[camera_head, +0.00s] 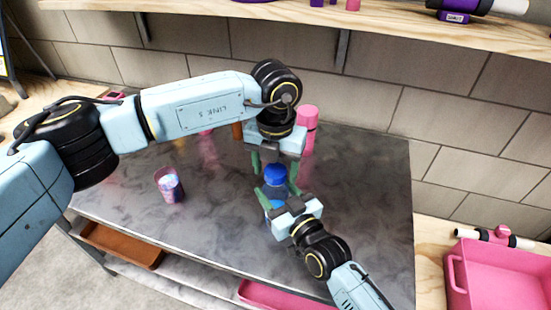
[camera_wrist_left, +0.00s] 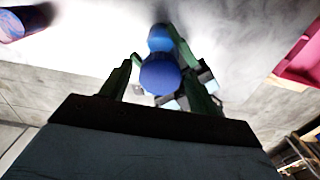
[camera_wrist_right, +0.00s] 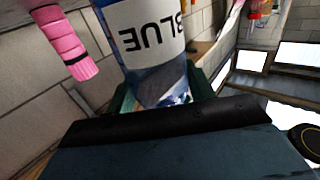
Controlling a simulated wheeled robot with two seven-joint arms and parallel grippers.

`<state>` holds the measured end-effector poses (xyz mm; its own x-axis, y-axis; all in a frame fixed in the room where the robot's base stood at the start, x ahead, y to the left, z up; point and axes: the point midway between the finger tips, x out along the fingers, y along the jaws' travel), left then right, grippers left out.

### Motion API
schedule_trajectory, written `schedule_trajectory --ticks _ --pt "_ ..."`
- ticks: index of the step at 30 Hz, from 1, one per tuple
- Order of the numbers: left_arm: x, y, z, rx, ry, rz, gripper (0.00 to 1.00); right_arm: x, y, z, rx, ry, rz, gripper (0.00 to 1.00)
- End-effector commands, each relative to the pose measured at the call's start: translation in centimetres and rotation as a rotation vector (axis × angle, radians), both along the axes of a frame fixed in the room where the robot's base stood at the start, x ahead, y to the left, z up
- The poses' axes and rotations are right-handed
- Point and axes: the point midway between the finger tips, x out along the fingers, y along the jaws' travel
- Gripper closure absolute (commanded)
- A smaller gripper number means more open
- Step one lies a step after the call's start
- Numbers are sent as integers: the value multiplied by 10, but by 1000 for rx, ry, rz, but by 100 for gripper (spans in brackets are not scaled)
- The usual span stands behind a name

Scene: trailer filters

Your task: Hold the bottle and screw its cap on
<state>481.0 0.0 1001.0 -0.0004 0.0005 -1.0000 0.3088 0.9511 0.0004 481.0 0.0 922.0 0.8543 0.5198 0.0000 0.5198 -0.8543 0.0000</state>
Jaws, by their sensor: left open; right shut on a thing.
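The bottle (camera_wrist_right: 150,35) has a white label reading BLUE, upside down in the right wrist view. My right gripper (camera_head: 278,192) is shut on the bottle, and its fingers hide part of it. A rounded blue cap (camera_head: 275,174) sits at the top of the bottle; whether it is threaded on cannot be told. My left gripper (camera_head: 275,166) is open above the cap, with its green fingers pointing down on either side. In the left wrist view the cap (camera_wrist_left: 160,76) lies between the fingers, with a gap to them. Another blue part shows beyond it.
A patterned cup-like container (camera_head: 169,185) stands on the grey table (camera_head: 220,210) to the left. A pink bottle (camera_head: 308,128) stands behind my left gripper. A pink bin (camera_head: 500,280) is at the right. A wooden shelf runs above the back.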

Motion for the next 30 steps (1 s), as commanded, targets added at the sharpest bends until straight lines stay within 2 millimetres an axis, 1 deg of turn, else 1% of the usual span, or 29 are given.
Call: schedule_trajectory --ticks 6,16,17,20,23,30 --pt "0 0 0 0 0 0 39 0 0 0 -1 1 0 100" --pt "0 0 0 0 -1 0 82 0 0 0 -1 1 0 100" --pt "0 0 0 0 -1 0 85 0 0 0 -1 1 0 100" --pt "0 0 0 0 -1 -20 85 0 0 0 -1 1 0 100" --pt "0 0 1 0 -1 -114 85 0 0 0 -1 1 0 100" --pt "0 0 1 -1 -2 -547 85 0 0 0 -1 1 0 100"
